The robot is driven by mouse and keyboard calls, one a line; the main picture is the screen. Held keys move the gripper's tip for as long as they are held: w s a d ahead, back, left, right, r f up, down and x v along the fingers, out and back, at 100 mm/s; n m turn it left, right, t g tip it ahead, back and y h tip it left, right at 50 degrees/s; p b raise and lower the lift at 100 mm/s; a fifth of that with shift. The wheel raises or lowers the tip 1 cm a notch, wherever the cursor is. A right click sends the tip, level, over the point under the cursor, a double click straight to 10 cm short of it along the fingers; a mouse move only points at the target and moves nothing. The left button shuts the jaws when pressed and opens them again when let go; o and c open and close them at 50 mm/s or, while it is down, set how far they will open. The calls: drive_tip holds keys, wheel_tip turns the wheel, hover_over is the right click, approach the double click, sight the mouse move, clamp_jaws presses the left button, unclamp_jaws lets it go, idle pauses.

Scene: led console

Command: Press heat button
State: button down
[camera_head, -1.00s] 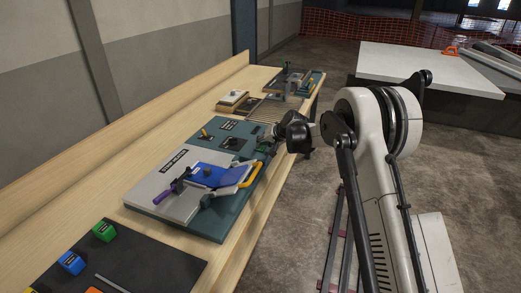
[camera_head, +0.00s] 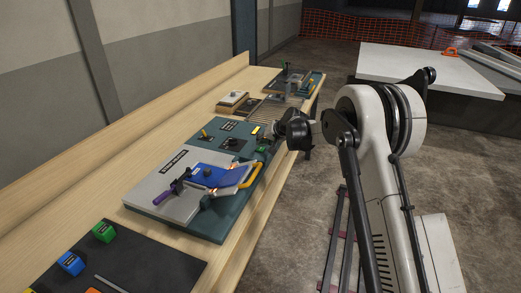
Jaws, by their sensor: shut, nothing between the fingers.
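The teal console (camera_head: 225,226) lies on the wooden bench with a pale grey panel (camera_head: 160,190) and a blue plate (camera_head: 208,175) on it. A small green button (camera_head: 261,149) shows near its right edge; its label is too small to read, so I cannot confirm it is the heat button. A lit yellow patch (camera_head: 255,130) is just behind it. Orange glowing spots (camera_head: 233,167) show at the blue plate's edge. My gripper (camera_head: 270,136) is shut and empty, just above and behind the green button, apparently apart from it. Its fingertips are small and dark.
A purple-handled clamp (camera_head: 174,187) and a yellow handle (camera_head: 250,176) stand up from the console. A dark mat with green (camera_head: 104,231) and blue (camera_head: 70,263) blocks is in front. Another device (camera_head: 290,82) sits at the bench's far end.

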sight(261, 149)
drive_tip(key=shift+r, duration=0.2)
drive_tip(key=shift+r+p, duration=0.6)
drive_tip(key=shift+r, duration=1.8)
drive_tip(key=shift+s+d+r, duration=0.2)
drive_tip(key=shift+d+r, duration=0.05)
drive_tip(key=shift+r, duration=0.05)
drive_tip(key=s+d+r+h+b, duration=0.1)
drive_tip(key=s+d+r, duration=0.4)
drive_tip(key=s, duration=0.3)
drive_tip(key=s+d+r+h+b, duration=0.1)
drive_tip(key=s+d+r, duration=0.4)
drive_tip(key=s, duration=0.3)
drive_tip(key=s+d+r+h+b, duration=0.1)
drive_tip(key=s+d+r, duration=0.45)
drive_tip(key=s, duration=0.25)
drive_tip(key=s+d+f+h+b, duration=0.1)
drive_tip(key=s+d+f, duration=0.2)
drive_tip(key=s, duration=0.8)
drive_tip(key=s+d+f+h+b, duration=0.1)
drive_tip(key=s+d+f, duration=0.2)
drive_tip(key=s, duration=0.8)
drive_tip(key=s+d+f+t+h+b, duration=0.1)
drive_tip(key=s+d, duration=0.4)
drive_tip(key=s, duration=0.6)
wheel_tip(261, 149, down, 3)
drive_tip(key=shift+r+m+h, duration=0.15)
drive_tip(key=shift+m+h, duration=0.25)
drive_tip(key=shift+h, duration=0.1)
